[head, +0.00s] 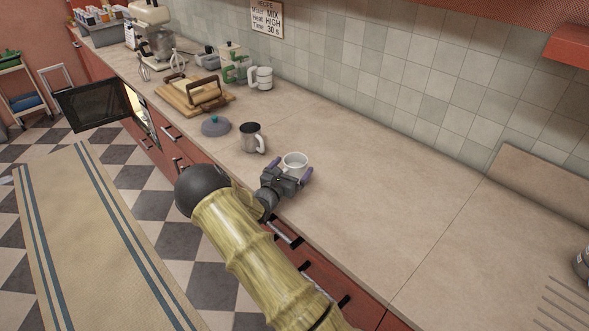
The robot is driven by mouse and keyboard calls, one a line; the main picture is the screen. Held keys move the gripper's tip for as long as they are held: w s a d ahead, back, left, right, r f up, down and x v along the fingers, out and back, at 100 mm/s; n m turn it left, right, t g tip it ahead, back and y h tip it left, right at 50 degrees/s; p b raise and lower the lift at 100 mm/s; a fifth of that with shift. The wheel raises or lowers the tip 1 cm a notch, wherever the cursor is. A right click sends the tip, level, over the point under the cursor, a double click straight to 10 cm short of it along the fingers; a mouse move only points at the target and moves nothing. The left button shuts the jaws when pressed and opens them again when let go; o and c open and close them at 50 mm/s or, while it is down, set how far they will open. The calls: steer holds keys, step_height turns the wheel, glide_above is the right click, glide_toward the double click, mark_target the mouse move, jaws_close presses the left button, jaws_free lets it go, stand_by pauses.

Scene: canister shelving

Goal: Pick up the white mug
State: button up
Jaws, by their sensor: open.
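The white mug (296,161) stands upright on the counter in the head view, near the front edge. My gripper (290,171) is open, with its fingers at the near side of the mug. One purple finger shows to the right of the mug and another part shows to its left. The gripper hides the mug's lower front. I cannot tell whether the fingers touch the mug.
A wooden board (194,96) lies farther back. The counter (400,200) is clear to the right.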

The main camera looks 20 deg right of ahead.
stand_by(0.5)
steer(key=c, duration=1.4)
steer(key=shift+r, duration=0.2)
steer(key=shift+c, duration=0.2)
step_height(320, 180, up, 10)
steer(key=shift+f+b, duration=0.1)
steer(key=shift+b, duration=0.85)
